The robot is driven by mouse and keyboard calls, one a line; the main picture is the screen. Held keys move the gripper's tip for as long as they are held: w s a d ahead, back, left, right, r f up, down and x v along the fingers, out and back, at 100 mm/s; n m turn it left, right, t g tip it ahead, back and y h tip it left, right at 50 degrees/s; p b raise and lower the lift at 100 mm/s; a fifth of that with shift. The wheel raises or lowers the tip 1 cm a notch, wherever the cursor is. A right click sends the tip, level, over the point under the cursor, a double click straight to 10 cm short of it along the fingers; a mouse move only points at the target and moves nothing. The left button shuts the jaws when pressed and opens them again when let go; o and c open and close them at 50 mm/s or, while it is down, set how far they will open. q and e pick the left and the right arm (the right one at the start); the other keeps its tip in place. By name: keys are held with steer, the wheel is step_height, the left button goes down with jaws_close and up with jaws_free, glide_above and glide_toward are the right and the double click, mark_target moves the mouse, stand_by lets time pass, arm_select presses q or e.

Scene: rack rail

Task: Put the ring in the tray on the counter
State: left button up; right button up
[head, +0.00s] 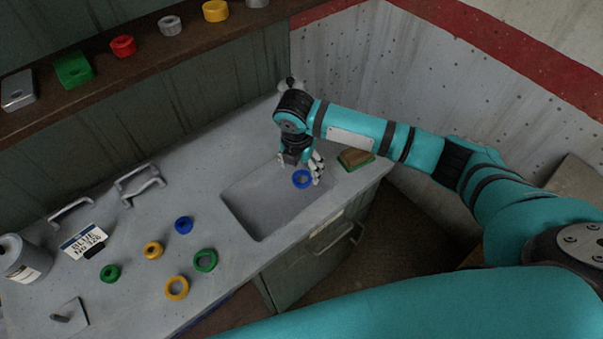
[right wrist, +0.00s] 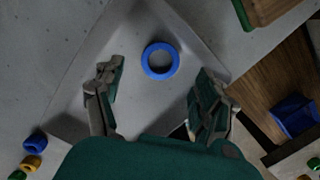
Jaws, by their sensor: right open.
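A blue ring (head: 301,185) lies in the right part of a grey tray-like basin (head: 252,215) in the counter. My right gripper (head: 306,169) is just above it, pointing down. In the right wrist view the ring (right wrist: 160,77) lies flat near a corner of the basin, ahead of and between the open fingers (right wrist: 156,78), with a gap on each side. The gripper holds nothing. A second blue ring (head: 184,219) lies on the counter left of the basin. A card (head: 84,242) at the left reads BLUE and a number. My left gripper is not visible.
Green and yellow rings, such as a yellow ring (head: 177,295), lie on the counter (head: 130,215). A grey can (head: 15,257) and metal handles (head: 140,184) stand at the left. A brown-and-green block (head: 356,158) lies right of the basin. A shelf (head: 140,65) holds several coloured parts.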

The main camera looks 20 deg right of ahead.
step_height(320, 180, up, 8)
steer(key=shift+s+a+f+b, duration=0.15)
steer(key=shift+s+a+b, duration=0.15)
steer(key=shift+s+b, duration=0.1)
